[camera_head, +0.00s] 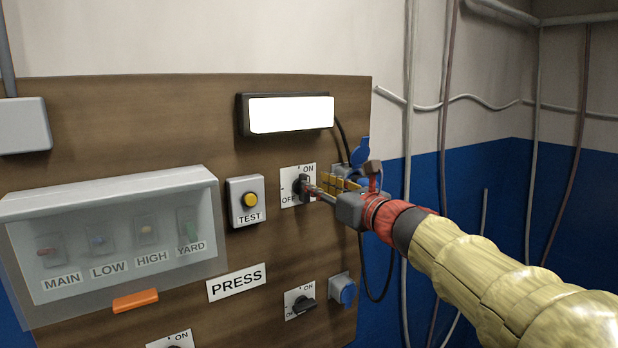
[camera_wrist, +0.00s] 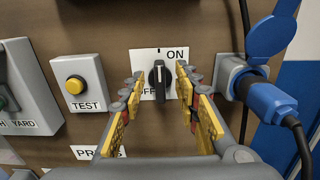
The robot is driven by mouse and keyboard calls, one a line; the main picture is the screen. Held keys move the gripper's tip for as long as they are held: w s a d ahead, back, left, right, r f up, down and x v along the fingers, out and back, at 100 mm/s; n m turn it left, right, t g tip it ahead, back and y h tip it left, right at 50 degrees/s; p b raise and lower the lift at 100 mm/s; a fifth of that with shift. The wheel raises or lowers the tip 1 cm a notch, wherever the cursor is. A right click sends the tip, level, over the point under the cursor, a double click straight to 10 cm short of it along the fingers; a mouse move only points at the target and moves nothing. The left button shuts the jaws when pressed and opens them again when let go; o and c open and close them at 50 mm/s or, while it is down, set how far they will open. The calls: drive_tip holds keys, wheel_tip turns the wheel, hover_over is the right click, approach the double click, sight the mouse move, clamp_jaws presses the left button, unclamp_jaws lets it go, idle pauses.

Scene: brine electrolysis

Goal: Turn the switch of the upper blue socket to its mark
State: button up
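The switch of the upper blue socket is a black knob (camera_wrist: 160,79) on a white plate (camera_wrist: 145,60) with ON and OFF labels. In the wrist view the knob stands about upright, its white line at the top, near ON. It also shows in the head view (camera_head: 301,188), partly hidden by my fingertips. My gripper (camera_wrist: 160,76) is open, with one finger on each side of the knob and visible gaps between. The upper socket (camera_wrist: 232,74) is just right of the plate, its blue lid (camera_wrist: 272,38) raised and a blue plug (camera_wrist: 270,101) in it.
Left of the switch is a yellow TEST button (camera_head: 250,200). A covered box (camera_head: 120,188) with several switches is further left. Below are a lower switch (camera_head: 303,304) and a lower blue socket (camera_head: 346,293). A lit white panel (camera_head: 290,114) is above. A cable hangs by the plug.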

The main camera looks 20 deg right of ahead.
sight(308, 179)
drive_tip(key=shift+x, duration=2.3)
drive_tip(key=c, duration=0.4)
drive_tip(key=c, duration=0.3)
clamp_jaws()
